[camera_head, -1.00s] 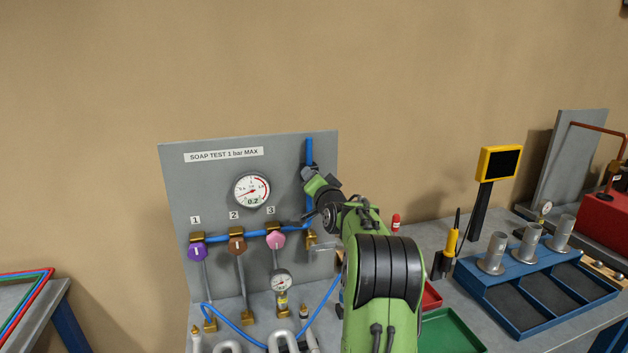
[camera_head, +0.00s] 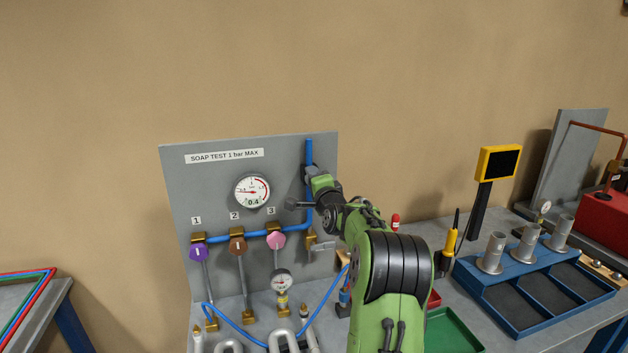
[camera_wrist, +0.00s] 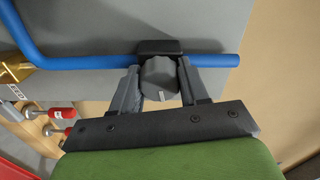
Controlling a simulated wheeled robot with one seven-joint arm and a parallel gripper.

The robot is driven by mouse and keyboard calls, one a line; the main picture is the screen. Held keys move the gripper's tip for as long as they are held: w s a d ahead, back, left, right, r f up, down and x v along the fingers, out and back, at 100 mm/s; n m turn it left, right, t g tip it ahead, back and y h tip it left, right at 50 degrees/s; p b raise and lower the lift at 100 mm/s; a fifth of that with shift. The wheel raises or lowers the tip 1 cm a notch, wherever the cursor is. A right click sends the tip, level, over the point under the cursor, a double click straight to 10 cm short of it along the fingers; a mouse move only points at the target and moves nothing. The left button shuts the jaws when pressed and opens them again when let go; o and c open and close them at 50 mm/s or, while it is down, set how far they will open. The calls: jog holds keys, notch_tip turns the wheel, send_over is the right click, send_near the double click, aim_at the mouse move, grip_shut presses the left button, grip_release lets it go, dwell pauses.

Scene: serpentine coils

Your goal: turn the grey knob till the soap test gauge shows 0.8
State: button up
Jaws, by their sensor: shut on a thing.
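The soap test gauge (camera_head: 252,191) hangs on the grey panel under the label "SOAP TEST 1 bar MAX". My gripper (camera_wrist: 160,88) is shut on the knob, one finger on each side. In the head view my gripper (camera_head: 307,190) is at the upright blue pipe, right of the gauge, and the knob is hard to make out there.
Purple (camera_head: 198,253), brown (camera_head: 238,245) and pink (camera_head: 276,241) valve handles numbered 1 to 3 sit below the gauge. A small lower gauge (camera_head: 281,281) hangs under the pink one. Red handles (camera_wrist: 62,113) show left of my gripper in the wrist view. The wall above is clear.

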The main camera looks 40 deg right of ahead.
jog(key=m+p, duration=0.1)
jog(key=m, duration=0.1)
jog(key=shift+r+m, duration=0.1)
jog(key=shift+m, duration=0.2)
jog(key=shift+m+p, duration=0.6)
jog(key=shift+m, duration=1.3)
jog(key=shift+m+p, duration=0.85)
jog(key=shift+m, duration=0.75)
jog(key=shift+m+p, duration=0.65)
jog(key=shift+m, duration=0.05)
jog(key=shift+m+p, duration=0.45)
jog(key=shift+m, duration=0.45)
jog(key=o, duration=1.4)
jog(key=shift+c, duration=0.2)
